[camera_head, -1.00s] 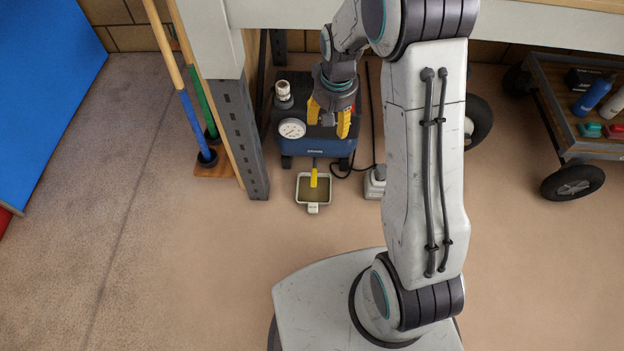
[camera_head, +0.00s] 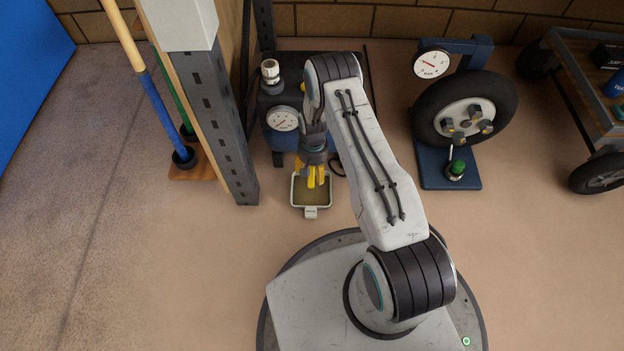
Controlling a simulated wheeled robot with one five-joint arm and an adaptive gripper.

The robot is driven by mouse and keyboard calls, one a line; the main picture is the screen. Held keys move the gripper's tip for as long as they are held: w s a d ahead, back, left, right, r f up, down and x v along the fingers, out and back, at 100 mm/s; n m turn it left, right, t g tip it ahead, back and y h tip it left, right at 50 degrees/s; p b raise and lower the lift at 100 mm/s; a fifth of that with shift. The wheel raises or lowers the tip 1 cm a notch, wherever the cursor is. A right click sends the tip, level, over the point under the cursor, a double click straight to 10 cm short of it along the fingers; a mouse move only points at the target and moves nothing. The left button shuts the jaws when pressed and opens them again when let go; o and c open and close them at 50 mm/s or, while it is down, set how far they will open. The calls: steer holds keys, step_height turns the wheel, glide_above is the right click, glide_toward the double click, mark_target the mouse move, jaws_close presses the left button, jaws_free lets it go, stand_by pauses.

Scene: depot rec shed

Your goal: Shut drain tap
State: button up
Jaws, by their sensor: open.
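The blue and black compressor (camera_head: 272,138) stands on the floor, partly hidden behind my arm. It has a white gauge (camera_head: 283,119) and a white-capped fitting (camera_head: 270,72) on top. A shallow tray (camera_head: 312,212) with a brownish bottom sits on the floor in front of it. My gripper (camera_head: 317,179) points down, with its yellow fingers open, over the back of the tray at the compressor's front. The drain tap's yellow lever is hard to tell from the yellow fingers, and I cannot tell whether they touch it.
A grey slotted post (camera_head: 228,140) stands close left of the compressor, with blue and green handled tools (camera_head: 165,110) beyond it. A wheel on a blue stand (camera_head: 463,108) and a cart (camera_head: 590,110) are at right. The front floor is clear.

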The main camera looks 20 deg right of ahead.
mark_target(313, 181)
steer(key=shift+f+b, duration=1.5)
steer(key=shift+f, duration=1.85)
jaws_close()
steer(key=shift+s, duration=0.1)
steer(key=shift+a+r, duration=0.1)
